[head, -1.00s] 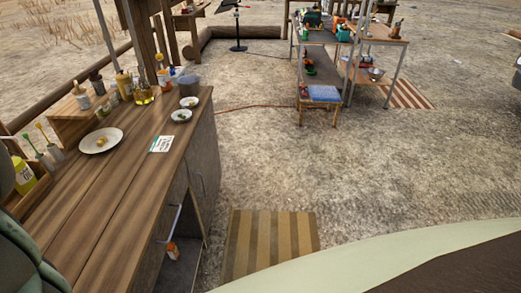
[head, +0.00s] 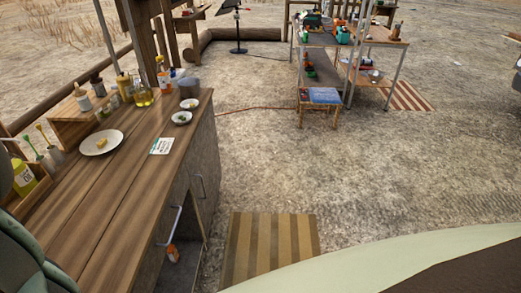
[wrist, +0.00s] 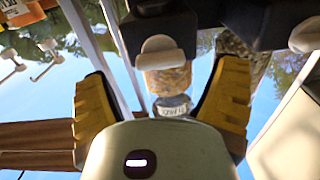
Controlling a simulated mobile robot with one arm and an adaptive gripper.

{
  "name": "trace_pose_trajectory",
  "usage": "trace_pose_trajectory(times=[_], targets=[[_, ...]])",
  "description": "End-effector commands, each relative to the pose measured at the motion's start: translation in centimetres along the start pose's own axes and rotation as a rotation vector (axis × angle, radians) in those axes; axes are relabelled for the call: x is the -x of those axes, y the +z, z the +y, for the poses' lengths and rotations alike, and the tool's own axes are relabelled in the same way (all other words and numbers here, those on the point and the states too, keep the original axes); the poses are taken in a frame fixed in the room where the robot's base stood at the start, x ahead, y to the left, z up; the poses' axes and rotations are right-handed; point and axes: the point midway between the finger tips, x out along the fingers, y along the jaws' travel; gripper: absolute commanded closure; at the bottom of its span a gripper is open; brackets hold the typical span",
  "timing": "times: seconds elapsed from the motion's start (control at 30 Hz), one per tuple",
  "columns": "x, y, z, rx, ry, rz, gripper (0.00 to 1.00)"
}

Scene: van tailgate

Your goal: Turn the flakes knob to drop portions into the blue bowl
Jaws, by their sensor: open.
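In the wrist view, which looks upside down, my gripper (wrist: 163,88) is open, its yellow-padded fingers apart on either side of a dispenser. A pale rounded knob (wrist: 160,44) shows at the dark fitting of this dispenser, between and beyond the fingertips. I cannot tell whether the fingers touch anything. I cannot make out a blue bowl in either view. My gripper does not show in the head view.
Another dispenser with mottled contents (wrist: 243,52) is close by on the right in the wrist view. In the head view, a wooden counter (head: 115,195) holds a plate (head: 101,143), small dishes and bottles. A striped mat (head: 270,248) lies on open ground.

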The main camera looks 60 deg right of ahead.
Motion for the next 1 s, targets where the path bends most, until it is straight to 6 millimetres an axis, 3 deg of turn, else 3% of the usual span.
trace_pose_trajectory(times=[0.3,0.5,1.0], targets=[[5.3,0.2,-0.2,-0.001,-0.004,-0.004,0.13],[7.7,0.1,-0.1,-0.001,-0.003,-0.002,0.13],[8.6,0.0,0.0,0.000,-0.001,0.001,0.13]])
